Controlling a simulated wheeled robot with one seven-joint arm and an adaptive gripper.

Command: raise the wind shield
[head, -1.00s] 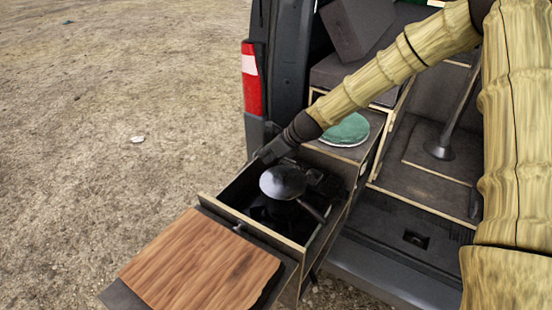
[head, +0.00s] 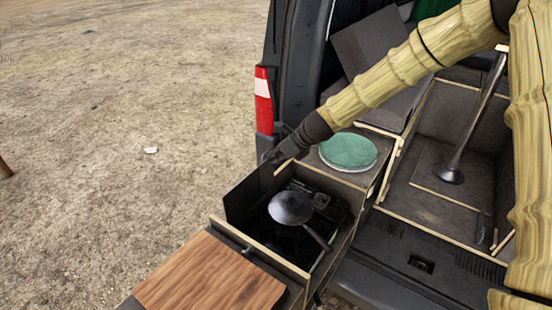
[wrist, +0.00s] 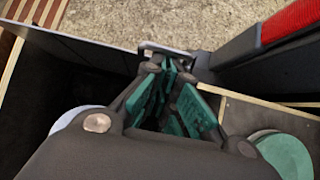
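The wind shield (head: 243,202) is a thin dark panel along the left side of the pulled-out kitchen drawer. It stands up above the drawer front, near upright. In the wrist view it is a grey sheet (wrist: 85,47) running left from my fingertips, with a light metal tab (wrist: 165,48) at its end. My gripper (head: 270,157) is at the panel's far upper corner. In the wrist view my gripper's teal-padded fingers (wrist: 168,68) come together at the tab and appear closed on it. The exact contact is partly hidden by the fingers.
A dark pan (head: 290,207) sits on the stove inside the drawer (head: 262,246). A wooden board (head: 212,273) lies in front. A green round lid (head: 348,151) is behind the drawer. The van's red tail light (wrist: 292,20) is close to my gripper. Open gravel lies left.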

